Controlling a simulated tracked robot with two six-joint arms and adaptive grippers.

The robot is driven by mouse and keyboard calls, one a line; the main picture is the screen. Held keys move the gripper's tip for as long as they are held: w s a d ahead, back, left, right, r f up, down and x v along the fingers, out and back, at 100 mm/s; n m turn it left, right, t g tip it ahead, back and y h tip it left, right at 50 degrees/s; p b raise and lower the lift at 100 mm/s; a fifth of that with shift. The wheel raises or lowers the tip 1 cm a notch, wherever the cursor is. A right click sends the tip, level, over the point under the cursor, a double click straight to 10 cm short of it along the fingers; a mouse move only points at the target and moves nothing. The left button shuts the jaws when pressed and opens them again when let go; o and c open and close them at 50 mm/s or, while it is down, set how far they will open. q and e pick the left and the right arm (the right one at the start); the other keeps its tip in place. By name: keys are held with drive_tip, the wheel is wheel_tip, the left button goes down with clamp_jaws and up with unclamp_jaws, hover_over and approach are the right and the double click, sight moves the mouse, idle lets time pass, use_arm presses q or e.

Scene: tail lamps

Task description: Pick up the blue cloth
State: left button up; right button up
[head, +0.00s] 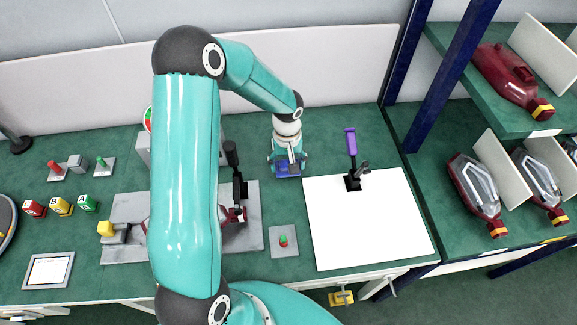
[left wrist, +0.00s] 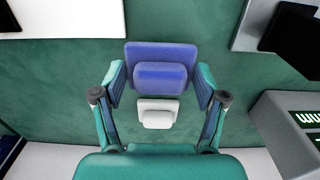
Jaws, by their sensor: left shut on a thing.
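The blue cloth (head: 290,171) is a small folded pad on the green bench, left of the white sheet's top corner. My left gripper (head: 287,163) points down over it and hides part of it in the head view. In the left wrist view the cloth (left wrist: 162,52) shows as a stacked blue bundle between the fingers (left wrist: 160,78). The fingers are shut on its sides. Whether it is still touching the bench is hard to tell. My right gripper is not in view.
The white sheet (head: 365,225) lies to the right, with a stand holding a purple-handled tool (head: 351,144) at its top. A grey plate with a red-green button (head: 283,241) is in front. A grey fixture (head: 240,225) stands left. Shelves with red tail lamps (head: 475,190) are far right.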

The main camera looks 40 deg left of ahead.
use_arm(q)
wheel_tip(320, 180, up, 12)
drive_tip(key=p, duration=0.6)
wheel_tip(320, 180, up, 5)
hover_over(287, 162)
drive_tip(key=shift+b, duration=0.35)
